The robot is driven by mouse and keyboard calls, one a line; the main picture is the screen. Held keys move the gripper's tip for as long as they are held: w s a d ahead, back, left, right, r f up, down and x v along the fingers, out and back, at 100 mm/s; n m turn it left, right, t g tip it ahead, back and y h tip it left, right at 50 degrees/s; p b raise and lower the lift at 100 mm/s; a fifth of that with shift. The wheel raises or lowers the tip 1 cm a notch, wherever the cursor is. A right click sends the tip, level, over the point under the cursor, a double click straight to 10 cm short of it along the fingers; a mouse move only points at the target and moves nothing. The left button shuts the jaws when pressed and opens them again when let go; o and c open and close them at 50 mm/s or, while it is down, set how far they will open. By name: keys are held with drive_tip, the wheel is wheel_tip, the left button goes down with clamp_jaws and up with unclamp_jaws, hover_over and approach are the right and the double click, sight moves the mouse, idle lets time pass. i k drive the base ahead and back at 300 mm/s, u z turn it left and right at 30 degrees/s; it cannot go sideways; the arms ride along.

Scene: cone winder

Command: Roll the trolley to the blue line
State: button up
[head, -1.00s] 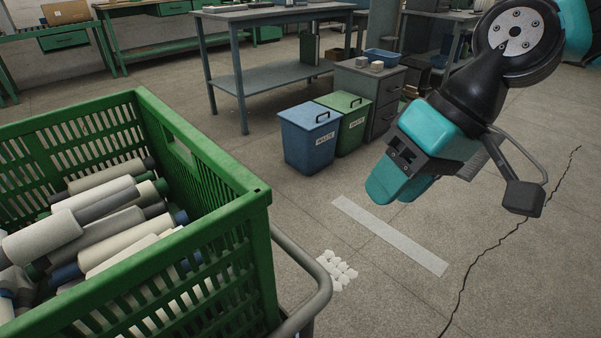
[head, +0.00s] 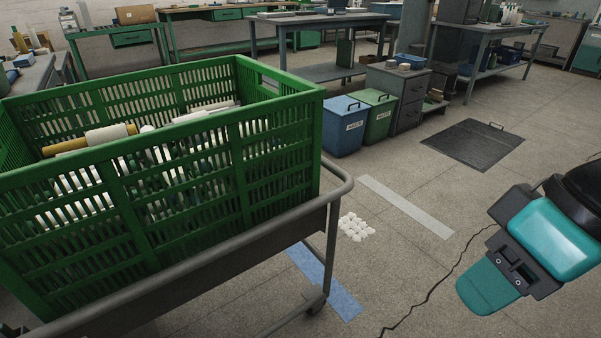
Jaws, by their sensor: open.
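The trolley (head: 190,265) is a grey metal frame bearing a green slatted crate (head: 235,160) of yarn cones and tubes, at the left. Its rounded tube handle (head: 345,190) faces right, and a caster (head: 316,302) shows below. The blue line (head: 337,294) is a flat strip on the floor, partly hidden behind the trolley's leg and frame; the caster appears beside or over it, I cannot tell which. My gripper (head: 487,288), with teal finger parts, is open and empty at the lower right, well apart from the handle.
A pale grey strip (head: 405,206) and white spots (head: 355,228) mark the floor. Blue (head: 340,135) and green (head: 378,120) waste bins stand beyond, beside a grey cabinet (head: 407,100). A dark mat (head: 472,145) lies at right. The floor between trolley and gripper is clear, with a crack.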

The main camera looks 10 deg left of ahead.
sight(131, 311)
drive_tip(key=z, duration=0.85)
drive_tip(key=i, duration=1.6)
drive_tip(key=u, duration=1.2)
drive_tip(key=i, duration=0.25)
drive_tip(key=u, duration=0.05)
